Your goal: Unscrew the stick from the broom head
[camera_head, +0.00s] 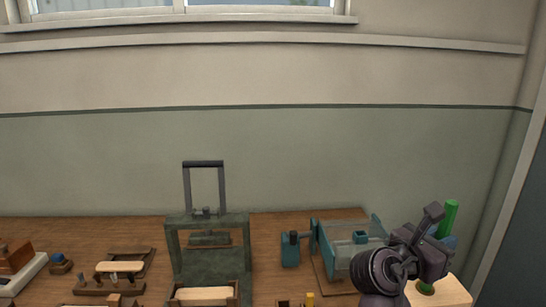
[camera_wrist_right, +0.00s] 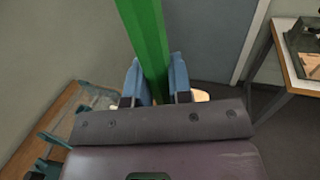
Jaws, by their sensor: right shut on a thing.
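The green stick (camera_head: 449,217) rises above my right gripper (camera_head: 443,240) at the right of the head view. In the right wrist view, the green stick (camera_wrist_right: 145,38) runs between the two blue fingers of my right gripper (camera_wrist_right: 157,82), which is shut on it. A pale wooden block (camera_head: 452,292), which looks like the broom head, lies below the gripper, partly hidden by my arm. A green piece (camera_head: 425,288) shows at its left end, seemingly the stick's lower part. Whether the stick is still seated in the block is hidden. My left gripper is out of view.
A teal machine (camera_head: 330,250) stands left of my right arm. A dark green press (camera_head: 208,230) with a tall handle stands mid-bench. Small wooden pieces and a tray (camera_head: 125,265) lie at left. A wall closes off the back.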

